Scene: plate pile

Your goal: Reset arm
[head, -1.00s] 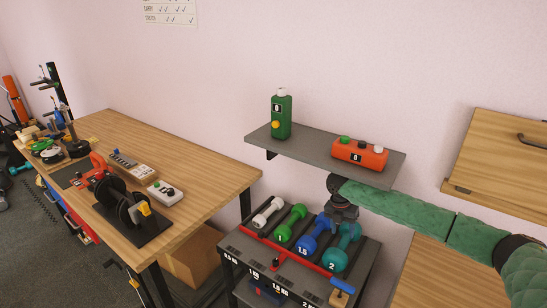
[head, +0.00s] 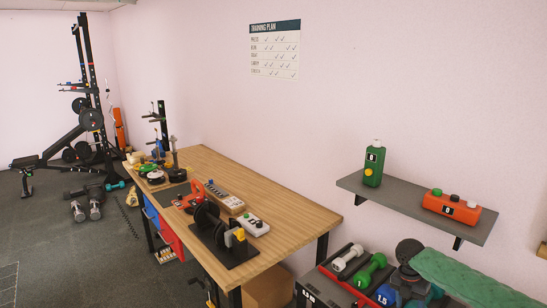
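My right arm comes in from the lower right in a green padded sleeve. Its dark wrist and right gripper (head: 405,292) are over the dumbbell rack, in front of the blue dumbbell (head: 385,294). The fingers are too small and dark to tell whether they are open or shut. No held object can be made out. My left gripper is not in view. Weight plates (head: 156,177) lie at the far end of the wooden bench (head: 282,204), and more black plates stand on a dark holder (head: 229,257) at its near end.
A grey wall shelf (head: 408,204) holds a green bottle (head: 374,165) and an orange box (head: 452,207), above and beyond my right arm. White and green dumbbells (head: 371,270) sit in the rack. A grey box (head: 253,224) is on the bench. Floor at the left is partly clear.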

